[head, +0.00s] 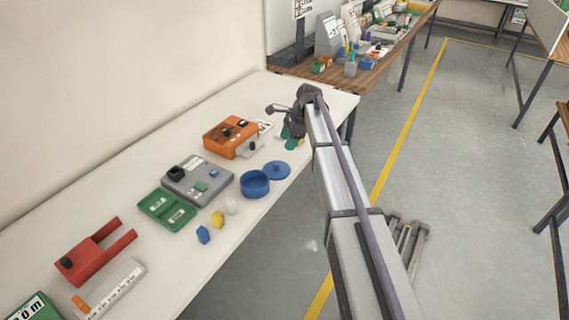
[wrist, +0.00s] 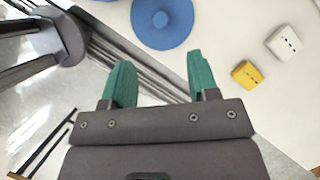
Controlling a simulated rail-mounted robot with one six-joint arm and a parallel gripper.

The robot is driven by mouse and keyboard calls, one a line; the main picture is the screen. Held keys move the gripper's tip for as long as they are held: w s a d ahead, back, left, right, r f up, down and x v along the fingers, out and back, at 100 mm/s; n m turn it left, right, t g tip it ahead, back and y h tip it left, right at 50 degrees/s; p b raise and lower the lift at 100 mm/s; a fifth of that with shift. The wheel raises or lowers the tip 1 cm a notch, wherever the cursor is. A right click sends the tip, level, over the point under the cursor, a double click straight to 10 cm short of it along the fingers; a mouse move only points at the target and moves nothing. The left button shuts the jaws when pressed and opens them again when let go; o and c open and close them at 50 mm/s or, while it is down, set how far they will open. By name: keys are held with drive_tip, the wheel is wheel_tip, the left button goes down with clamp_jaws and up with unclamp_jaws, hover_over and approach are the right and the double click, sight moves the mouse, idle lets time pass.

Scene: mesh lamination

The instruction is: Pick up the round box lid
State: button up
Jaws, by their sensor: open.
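The round box lid (head: 276,170) is a flat blue disc with a small knob, lying on the white table near its front edge. It also shows at the top of the wrist view (wrist: 163,22), partly cut off by the frame. The open round blue box (head: 255,184) stands on the table just left of the lid. My gripper (head: 291,142) is beyond the lid in the head view, apart from it. In the wrist view my gripper (wrist: 160,74) has its two green fingers spread, with nothing between them and the lid ahead of the tips.
An orange device (head: 231,137), a grey device (head: 197,181), a green tray (head: 167,209) and a red fork-shaped piece (head: 88,258) lie along the table. Small white (head: 232,207), yellow (head: 217,219) and blue (head: 203,235) blocks sit near the front edge.

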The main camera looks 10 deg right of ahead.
drive_tip(key=b, duration=0.6)
hover_over(277, 163)
drive_tip(key=d, duration=0.2)
drive_tip(key=f, duration=0.5)
drive_tip(key=shift+s+f, duration=0.2)
drive_tip(key=shift+s, duration=0.1)
drive_tip(key=shift+w+a+f, duration=0.1)
drive_tip(key=b+x, duration=0.4)
drive_tip(key=x, duration=0.1)
drive_tip(key=shift+w+f, duration=0.1)
drive_tip(key=shift+f, duration=0.05)
drive_tip(key=shift+r, duration=0.25)
drive_tip(key=c, duration=1)
